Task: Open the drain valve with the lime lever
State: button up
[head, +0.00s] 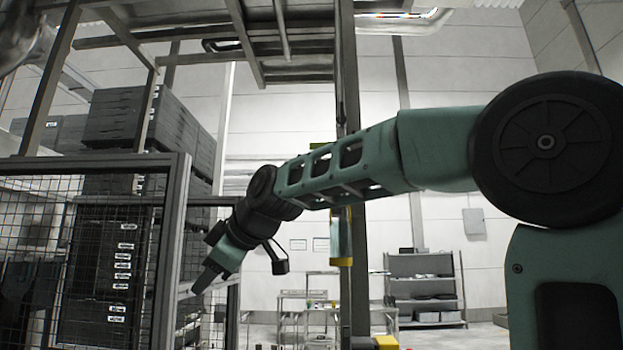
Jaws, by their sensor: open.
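My gripper (201,282) is at the end of my green arm, left of the middle, pointing down and left. It is seen from the side in front of the mesh fence area, with nothing visible in it. I cannot make out a drain valve or a lever for certain. A small lime-green patch (318,146) shows just above my arm beside the dark upright post. It is too small to tell what it is, and my arm may hide part of it.
A mesh fence (125,235) with a dark frame stands at left, before stacked dark crates (118,118). A dark post (360,285) rises mid-frame, with a yellow-edged panel (342,238) on it. A grey shelf (424,290) and a metal cart (308,303) stand behind.

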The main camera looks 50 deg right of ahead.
jog(key=s+d+r+t+h, duration=0.2)
jog(key=d+r+t+h, duration=0.15)
jog(key=d+r, duration=1.1)
jog(key=n+t+h+p, duration=0.2)
jog(key=h, duration=0.4)
send_near(320, 146)
jog(key=p+x, duration=0.4)
jog(key=x, duration=0.1)
jog(key=p+x, duration=0.4)
jog(key=x, duration=0.2)
jog(key=shift+d+r, duration=0.1)
jog(key=shift+r, duration=0.15)
jog(key=shift+w+d+f, duration=0.15)
jog(key=shift+w+d, duration=0.1)
jog(key=shift+w, duration=0.35)
grip_shut()
